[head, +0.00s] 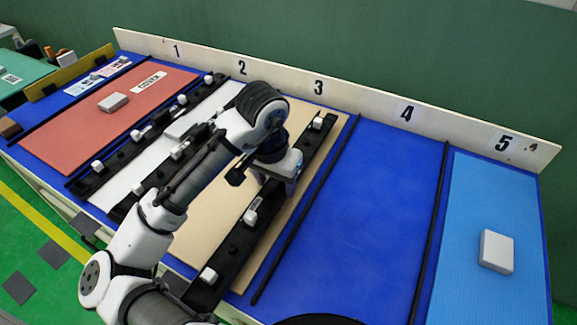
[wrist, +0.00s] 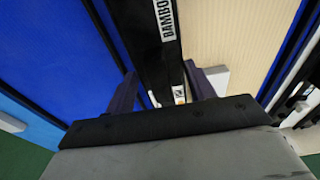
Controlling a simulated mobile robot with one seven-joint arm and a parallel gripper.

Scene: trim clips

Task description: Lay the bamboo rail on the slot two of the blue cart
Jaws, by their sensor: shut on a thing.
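The bamboo rail (head: 236,243) is a long black strip with white blocks along it. It runs lengthwise over the right part of the beige panel in slot three. Its white label, reading "BAMBO…", shows in the wrist view (wrist: 163,20). My gripper (head: 280,175) is shut on the rail at about its upper middle; in the wrist view the fingers (wrist: 162,92) stand on both sides of it. I cannot tell whether the rail is touching the panel. Slot two, under the number 2 (head: 241,68), holds a white panel (head: 114,188), partly hidden by my arm.
The blue cart (head: 352,225) has a pale numbered back board (head: 370,88). Slot one holds a red panel (head: 65,140) with a white block; another black rail (head: 115,160) lies beside it. Slot four is bare blue. Slot five holds a light-blue panel (head: 480,200) with a white block.

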